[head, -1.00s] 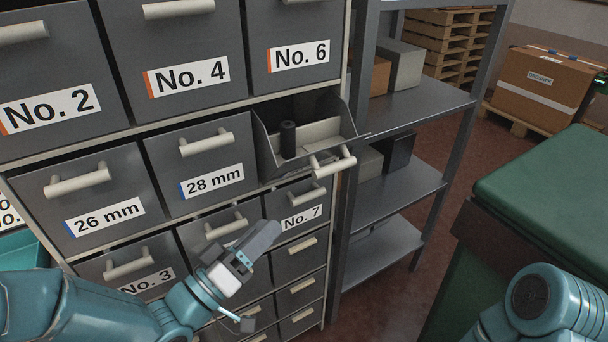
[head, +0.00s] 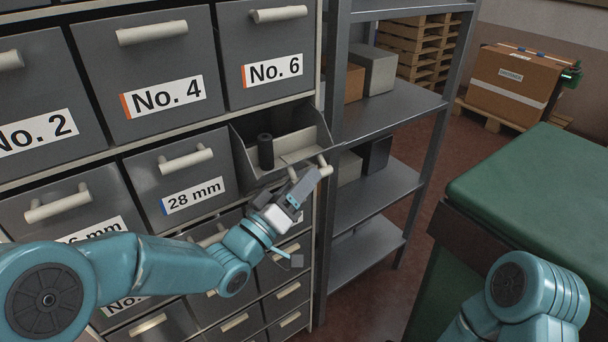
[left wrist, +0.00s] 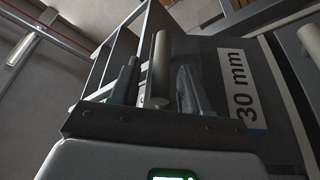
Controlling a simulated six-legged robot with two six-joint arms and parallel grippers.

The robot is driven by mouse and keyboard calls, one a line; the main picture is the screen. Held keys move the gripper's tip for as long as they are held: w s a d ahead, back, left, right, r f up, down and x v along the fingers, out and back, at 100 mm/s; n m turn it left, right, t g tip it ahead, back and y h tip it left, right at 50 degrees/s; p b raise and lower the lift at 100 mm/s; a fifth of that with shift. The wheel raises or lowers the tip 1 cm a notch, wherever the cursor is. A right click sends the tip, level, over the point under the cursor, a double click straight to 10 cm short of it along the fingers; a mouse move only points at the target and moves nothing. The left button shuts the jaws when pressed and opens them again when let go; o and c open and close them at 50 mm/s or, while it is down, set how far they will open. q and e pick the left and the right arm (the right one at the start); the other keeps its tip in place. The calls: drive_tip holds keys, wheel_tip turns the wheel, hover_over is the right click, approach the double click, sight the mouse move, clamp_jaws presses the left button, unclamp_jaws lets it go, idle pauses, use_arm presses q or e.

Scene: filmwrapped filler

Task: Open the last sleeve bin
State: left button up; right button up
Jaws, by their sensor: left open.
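The sleeve bin row holds a shut 28 mm bin (head: 185,176), a 26 mm bin (head: 70,205) partly behind my left arm, and a pulled-out bin (head: 250,165) at the right end. The left wrist view shows its 30 mm label (left wrist: 238,88). A dark cylinder (head: 265,152) stands inside it. My left gripper (head: 300,186) is open at the front of this bin. In the left wrist view its bar handle (left wrist: 161,65) lies between the open fingers (left wrist: 158,88); whether they touch it I cannot tell. My right gripper is not in view.
Shut bins No. 4 (head: 163,98) and No. 6 (head: 272,71) sit above, and smaller drawers (head: 288,291) below. A grey shelf rack (head: 375,185) stands close on the right. A green-topped unit (head: 540,190) is at the far right.

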use_arm(q)
drive_tip(key=shift+w+d+r, duration=0.1)
drive_tip(key=shift+w+d, duration=0.2)
clamp_jaws()
drive_tip(key=shift+w+a+r+n, duration=0.25)
drive_tip(key=shift+w+r+n, duration=0.05)
drive_tip(key=shift+r+n, duration=0.3)
unclamp_jaws()
drive_tip(key=shift+a+f, duration=0.1)
drive_tip(key=shift+s+a+f+b, duration=0.1)
drive_tip(key=shift+s+a+b, duration=0.1)
drive_tip(key=shift+b, duration=0.1)
drive_tip(key=b+v, duration=0.3)
drive_tip(key=v, duration=1.2)
drive_tip(key=shift+s, duration=0.4)
